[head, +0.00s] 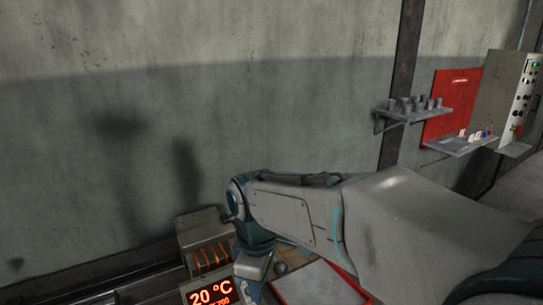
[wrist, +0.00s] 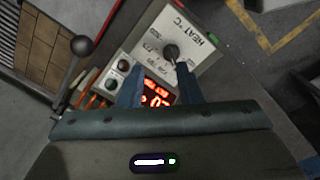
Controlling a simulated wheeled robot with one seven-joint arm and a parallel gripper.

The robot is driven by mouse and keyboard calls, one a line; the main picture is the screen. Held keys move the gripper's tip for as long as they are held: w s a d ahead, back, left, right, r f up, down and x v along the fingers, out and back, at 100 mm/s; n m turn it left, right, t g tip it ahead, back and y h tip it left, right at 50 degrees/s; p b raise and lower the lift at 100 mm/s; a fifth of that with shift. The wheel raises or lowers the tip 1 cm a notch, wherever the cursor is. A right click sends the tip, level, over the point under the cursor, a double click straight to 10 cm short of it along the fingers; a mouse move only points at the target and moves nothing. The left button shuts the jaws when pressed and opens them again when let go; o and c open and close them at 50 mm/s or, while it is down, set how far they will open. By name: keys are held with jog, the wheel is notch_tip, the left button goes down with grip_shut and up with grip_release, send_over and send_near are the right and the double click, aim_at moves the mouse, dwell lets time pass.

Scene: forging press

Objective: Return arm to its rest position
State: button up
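My arm reaches from the lower right across the head view, with its wrist bent down over a heater (head: 204,235). My gripper (wrist: 158,72) shows in the wrist view with its two fingers apart and nothing held between them. The right fingertip is close to a black dial (wrist: 171,53) on the white HEAT °C panel (wrist: 150,35); I cannot tell if they touch. In the head view the gripper is low in the picture, partly hidden by the wrist.
A red-lit display (head: 211,293) reads 20 °C. A ball-ended lever (wrist: 82,45) stands beside the heater. A shelf with several grey cylinders (head: 415,104), a red board (head: 452,95) and a button panel (head: 524,95) are at the right. The wall at left is bare.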

jog(key=s+d+m+t, duration=0.1)
jog(key=s+d+m, duration=0.2)
jog(key=d+m, duration=0.2)
jog(key=s+d+f+m+t, duration=0.1)
jog(key=s+d+m, duration=0.2)
jog(key=d+m, duration=0.2)
jog(key=s+d+m, duration=0.2)
jog(key=d+m, duration=0.3)
jog(key=d, duration=0.3)
jog(key=shift+s+f+t, duration=0.15)
jog(key=shift+s+t, duration=0.25)
